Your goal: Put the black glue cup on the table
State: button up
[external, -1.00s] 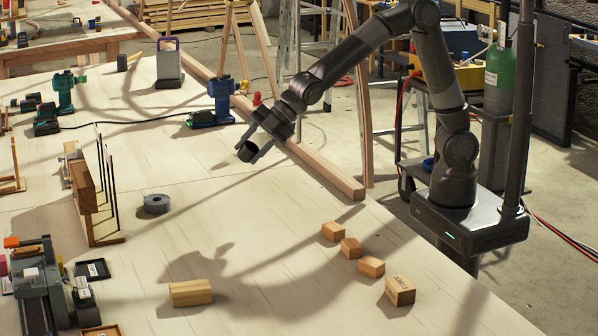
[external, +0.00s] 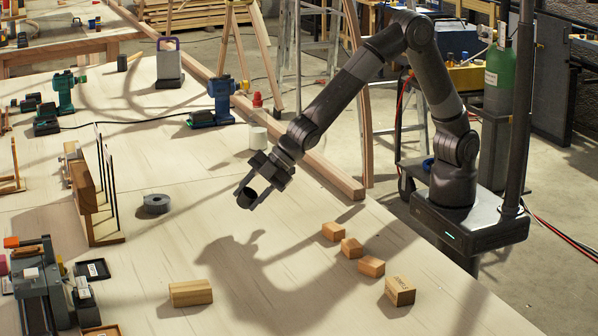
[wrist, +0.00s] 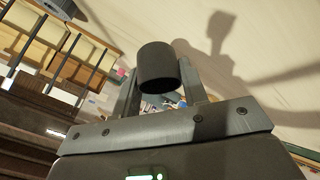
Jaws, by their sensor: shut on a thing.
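The black glue cup (external: 246,198) is between the fingertips of my gripper (external: 254,194), held above the table (external: 180,240). In the wrist view the cup (wrist: 157,66) is a dark cylinder between the two fingers of my gripper (wrist: 160,85). My gripper is shut on it. The exact gap between cup and tabletop is hard to judge, but the shadow of my arm falls well apart from it, toward the front of the table.
A grey tape roll (external: 157,204) lies left of the cup. Several wooden blocks (external: 351,247) lie at the right front, and another block (external: 190,292) at the front. A white cup (external: 258,138) stands behind my gripper. The middle of the table is clear.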

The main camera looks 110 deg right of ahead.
jog(key=s+a+r+m+g, duration=0.1)
jog(key=s+a+m, duration=0.15)
jog(key=a, duration=1.05)
jog(key=s+a+r+m+g, duration=0.1)
jog(key=s+a, duration=0.3)
jog(key=a, duration=0.9)
jog(key=s+a+r+m+g+y, duration=0.1)
jog(key=s+a+r+m, duration=0.1)
jog(key=s+a, duration=0.85)
jog(key=s+a+r+m+g, duration=0.1)
jog(key=s+a+r+m, duration=0.1)
jog(key=s+a, duration=0.85)
jog(key=s+a+f, duration=0.1)
jog(key=a+f, duration=0.1)
jog(key=a, duration=0.2)
jog(key=s+a+f, duration=0.1)
jog(key=a+f, duration=0.2)
jog(key=a, duration=0.1)
jog(key=s+a+f, duration=0.1)
jog(key=a+f, duration=0.1)
jog(key=a, duration=0.1)
jog(key=shift+s+a+f, duration=0.3)
jog(key=shift+s+a, duration=0.05)
jog(key=shift+a, duration=0.05)
notch_tip(320, 180, down, 4)
jog(key=shift+f, duration=0.1)
